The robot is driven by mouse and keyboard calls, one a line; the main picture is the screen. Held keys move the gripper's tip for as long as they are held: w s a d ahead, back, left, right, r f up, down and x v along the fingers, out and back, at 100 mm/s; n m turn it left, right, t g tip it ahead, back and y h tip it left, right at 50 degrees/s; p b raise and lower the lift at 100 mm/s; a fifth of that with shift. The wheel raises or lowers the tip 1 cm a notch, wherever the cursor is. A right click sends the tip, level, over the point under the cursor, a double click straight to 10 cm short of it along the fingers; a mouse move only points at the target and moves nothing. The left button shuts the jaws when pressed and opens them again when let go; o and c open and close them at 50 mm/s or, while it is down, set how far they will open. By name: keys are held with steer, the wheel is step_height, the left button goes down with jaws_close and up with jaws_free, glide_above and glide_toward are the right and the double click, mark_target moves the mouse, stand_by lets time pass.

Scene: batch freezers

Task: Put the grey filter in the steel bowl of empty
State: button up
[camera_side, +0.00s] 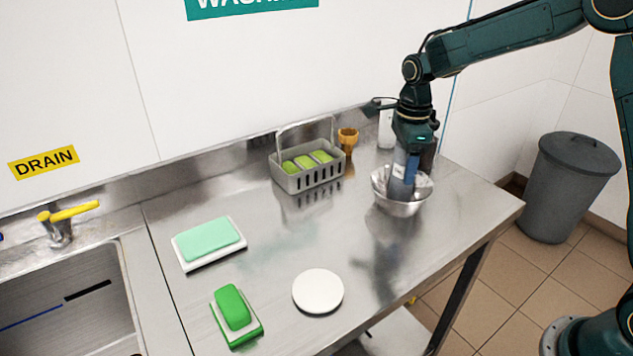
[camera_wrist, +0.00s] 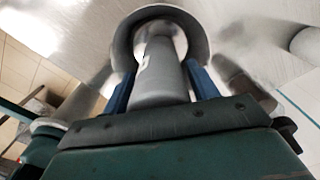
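The grey filter (camera_wrist: 160,82) is a smooth grey cylinder. In the wrist view it lies between the two blue fingers of my gripper (camera_wrist: 162,88), which appear to press on its sides. The steel bowl (camera_side: 402,208) stands at the right of the steel counter. In the side view my gripper (camera_side: 404,170) points down over the bowl, and the filter's lower end (camera_side: 400,188) is inside the bowl's rim. Whether it touches the bowl's bottom is hidden. The bowl's round rim (camera_wrist: 204,40) also shows beyond the filter in the wrist view.
A grey basket (camera_side: 308,178) with green pads, an orange-brown item (camera_side: 348,138) and bottles (camera_side: 386,130) stand behind. A mint sponge (camera_side: 208,240), a green brush (camera_side: 233,307) and a white disc (camera_side: 318,291) lie left and in front. The counter's middle is clear.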

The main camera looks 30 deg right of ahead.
steer(key=shift+o, duration=0.7)
steer(key=shift+r, duration=0.1)
step_height(320, 180, up, 12)
steer(key=shift+f, duration=0.15)
steer(key=shift+r, duration=0.25)
steer(key=shift+s, duration=0.1)
stand_by(0.3)
